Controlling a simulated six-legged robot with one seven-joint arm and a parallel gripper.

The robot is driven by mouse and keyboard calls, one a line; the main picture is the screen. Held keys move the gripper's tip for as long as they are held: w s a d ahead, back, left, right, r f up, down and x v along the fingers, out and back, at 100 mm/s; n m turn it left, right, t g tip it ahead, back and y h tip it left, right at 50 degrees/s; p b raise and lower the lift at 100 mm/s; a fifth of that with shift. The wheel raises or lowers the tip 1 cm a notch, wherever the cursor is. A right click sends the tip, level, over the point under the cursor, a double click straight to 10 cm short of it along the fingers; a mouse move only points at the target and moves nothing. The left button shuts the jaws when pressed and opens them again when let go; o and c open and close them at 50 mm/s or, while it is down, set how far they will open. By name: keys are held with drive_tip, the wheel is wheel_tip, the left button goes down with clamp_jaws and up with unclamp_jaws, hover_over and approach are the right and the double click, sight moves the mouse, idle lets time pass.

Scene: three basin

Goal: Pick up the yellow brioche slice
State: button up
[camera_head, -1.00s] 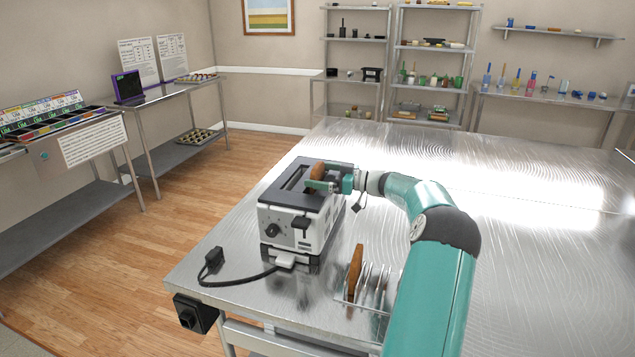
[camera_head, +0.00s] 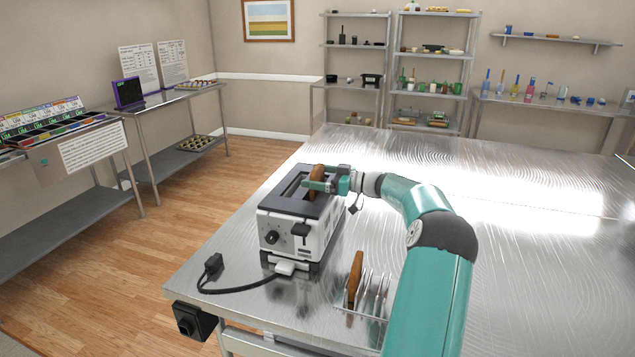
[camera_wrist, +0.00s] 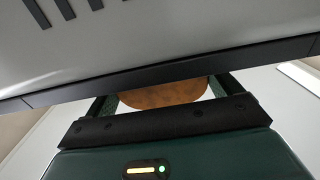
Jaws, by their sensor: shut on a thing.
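A brown-crusted bread slice (camera_head: 315,181) stands upright at the right slot of the white and black toaster (camera_head: 295,236), partly above its top. My gripper (camera_head: 318,185) is shut on this slice from the right side. In the wrist view the slice (camera_wrist: 165,95) shows between the two fingers (camera_wrist: 163,92), with the toaster (camera_wrist: 150,45) close in front. Whether its lower part is inside the slot is hidden. A second brown bread slice (camera_head: 355,278) stands in a wire rack (camera_head: 349,306) nearer the table's front edge. I see no clearly yellow slice.
The toaster's black cord (camera_head: 235,288) curls over the left part of the metal table (camera_head: 500,180). The rack stands beside my arm. The table's right and far parts are clear. Shelves (camera_head: 432,65) stand at the back wall.

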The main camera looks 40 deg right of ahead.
wheel_tip(320, 180, up, 16)
drive_tip(key=shift+r, duration=0.25)
idle(0.3)
